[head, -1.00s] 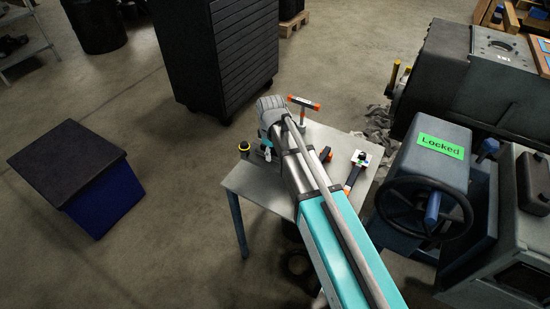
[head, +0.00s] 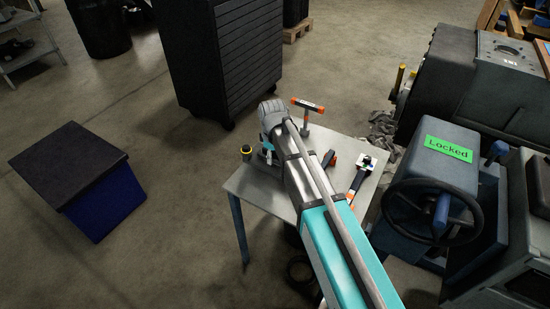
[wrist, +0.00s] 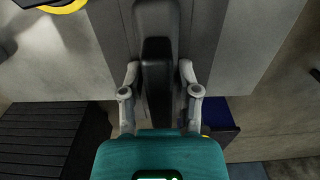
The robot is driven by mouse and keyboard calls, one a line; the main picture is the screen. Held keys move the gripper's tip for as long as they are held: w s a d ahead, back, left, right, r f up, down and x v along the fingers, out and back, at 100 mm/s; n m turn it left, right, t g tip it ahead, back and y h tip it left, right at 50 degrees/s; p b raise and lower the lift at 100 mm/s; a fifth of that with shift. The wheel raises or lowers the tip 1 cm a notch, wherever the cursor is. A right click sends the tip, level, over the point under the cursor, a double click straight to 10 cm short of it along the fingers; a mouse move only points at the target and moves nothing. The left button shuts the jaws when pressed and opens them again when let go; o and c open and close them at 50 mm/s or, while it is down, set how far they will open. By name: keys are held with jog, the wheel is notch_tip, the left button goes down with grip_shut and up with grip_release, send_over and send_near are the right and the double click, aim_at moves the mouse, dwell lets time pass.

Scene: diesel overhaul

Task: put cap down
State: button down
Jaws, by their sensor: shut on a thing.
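My gripper (wrist: 158,88) is shut on a dark, blocky thing between its two grey fingers in the wrist view. I take this thing to be the cap (wrist: 157,70); its full shape is hard to make out. In the head view my gripper (head: 267,153) points down over the left part of the grey table (head: 251,186), mostly hidden by my wrist. The cap cannot be made out in the head view. I cannot tell whether it touches the table.
A blue box (head: 105,200) stands left; a handwheel machine (head: 435,205) stands right.

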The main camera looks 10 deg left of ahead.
jog(key=shift+w+f+b, duration=0.1)
jog(key=shift+f+b, duration=1.3)
jog(key=shift+f, duration=0.25)
jog(key=shift+f, duration=0.1)
jog(key=shift+c, duration=1.6)
grip_release()
jog(key=shift+r, duration=0.2)
notch_tip(320, 180, up, 12)
jog(key=p, duration=1.2)
